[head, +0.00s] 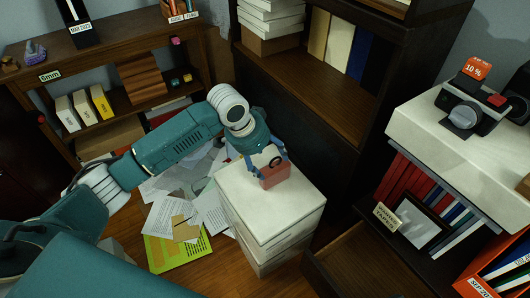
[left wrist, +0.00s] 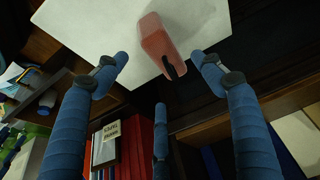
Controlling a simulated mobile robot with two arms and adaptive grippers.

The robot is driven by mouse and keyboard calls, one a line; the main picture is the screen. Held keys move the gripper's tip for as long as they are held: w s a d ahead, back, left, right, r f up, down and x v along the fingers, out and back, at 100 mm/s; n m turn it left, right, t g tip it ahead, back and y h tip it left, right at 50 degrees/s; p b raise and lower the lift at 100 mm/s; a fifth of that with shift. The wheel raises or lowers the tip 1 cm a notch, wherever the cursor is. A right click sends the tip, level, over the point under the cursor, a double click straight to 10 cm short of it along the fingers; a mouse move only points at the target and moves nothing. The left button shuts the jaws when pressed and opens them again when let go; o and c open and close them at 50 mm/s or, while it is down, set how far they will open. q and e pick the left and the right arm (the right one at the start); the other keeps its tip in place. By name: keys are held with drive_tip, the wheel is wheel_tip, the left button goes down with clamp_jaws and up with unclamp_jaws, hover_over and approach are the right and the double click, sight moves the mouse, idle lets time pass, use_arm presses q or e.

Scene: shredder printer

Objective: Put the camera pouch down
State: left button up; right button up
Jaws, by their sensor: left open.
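The camera pouch (head: 275,175) is a small red bag with a dark handle. It appears upright on the white top of a stack (head: 262,214) at the middle of the head view. My left gripper (head: 267,158) is directly over and behind it, with its blue fingers spread. In the left wrist view, the pouch (left wrist: 160,42) lies against the white surface (left wrist: 92,35), its black strap toward me. The open left fingers (left wrist: 163,66) stand on either side with clear gaps, not visibly touching it. My right gripper is not in view.
Papers (head: 172,212) and a green-yellow folder (head: 178,252) lie on the floor left of the stack. A dark bookcase (head: 318,90) stands behind. An open drawer (head: 350,262) is at right, below a white-topped shelf (head: 420,122) with a camera (head: 476,108).

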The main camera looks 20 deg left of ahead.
use_arm(q)
drive_tip(key=shift+v, duration=0.85)
drive_tip(key=s+d+f+n, duration=0.1)
drive_tip(key=s+d+f, duration=0.3)
drive_tip(key=s, duration=0.4)
drive_tip(key=s+d+f, duration=0.3)
drive_tip(key=s+f, duration=0.1)
drive_tip(key=s, duration=0.3)
drive_tip(key=s+a+n+y, duration=0.1)
drive_tip(key=s+a+n, duration=0.1)
drive_tip(key=s+a, duration=0.2)
drive_tip(key=s+a+n+y, duration=0.1)
drive_tip(key=s+a, duration=0.4)
drive_tip(key=s, duration=0.6)
drive_tip(key=shift+f+n, duration=0.45)
drive_tip(key=shift+n, duration=0.35)
